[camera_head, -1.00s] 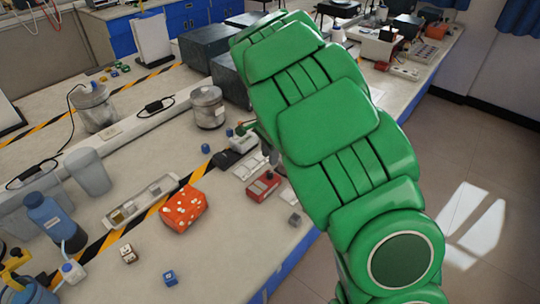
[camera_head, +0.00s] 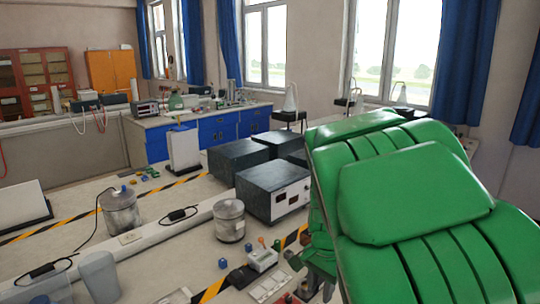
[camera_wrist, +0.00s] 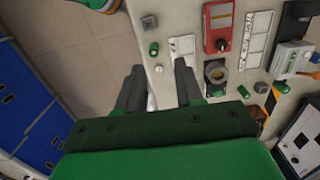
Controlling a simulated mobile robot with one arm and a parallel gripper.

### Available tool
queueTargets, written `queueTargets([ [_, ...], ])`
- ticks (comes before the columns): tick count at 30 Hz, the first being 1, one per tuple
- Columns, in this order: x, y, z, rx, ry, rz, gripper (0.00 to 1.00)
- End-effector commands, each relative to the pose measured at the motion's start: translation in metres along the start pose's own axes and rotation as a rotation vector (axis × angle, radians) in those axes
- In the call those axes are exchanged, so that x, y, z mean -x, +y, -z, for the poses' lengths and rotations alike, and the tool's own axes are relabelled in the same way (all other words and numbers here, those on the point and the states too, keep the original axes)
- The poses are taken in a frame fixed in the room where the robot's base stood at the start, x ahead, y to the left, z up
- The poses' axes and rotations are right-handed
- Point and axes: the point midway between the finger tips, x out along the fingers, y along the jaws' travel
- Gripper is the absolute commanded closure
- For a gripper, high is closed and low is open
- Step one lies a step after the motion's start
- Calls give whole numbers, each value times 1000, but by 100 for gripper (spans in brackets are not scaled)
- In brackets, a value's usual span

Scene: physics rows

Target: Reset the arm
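My green arm fills the right side of the head view. My gripper (camera_head: 312,284) shows low in the head view, partly hidden by the arm, above the bench edge. In the wrist view my gripper (camera_wrist: 158,85) has two dark fingers spread apart with nothing between them. It hangs over the edge of the bench (camera_wrist: 150,15), with floor to the left and bench-top items to the right.
Grey instrument boxes (camera_head: 272,190) stand behind the gripper. A metal canister (camera_head: 229,222) is to its left.

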Motion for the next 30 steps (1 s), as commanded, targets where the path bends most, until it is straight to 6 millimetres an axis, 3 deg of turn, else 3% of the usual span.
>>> queueTargets([
  [12,29,76,-69,279,-65,31,64],
  [23,34,136,-141,572,-126,63,64],
  [30,43,185,-166,698,-110,-14,64],
])
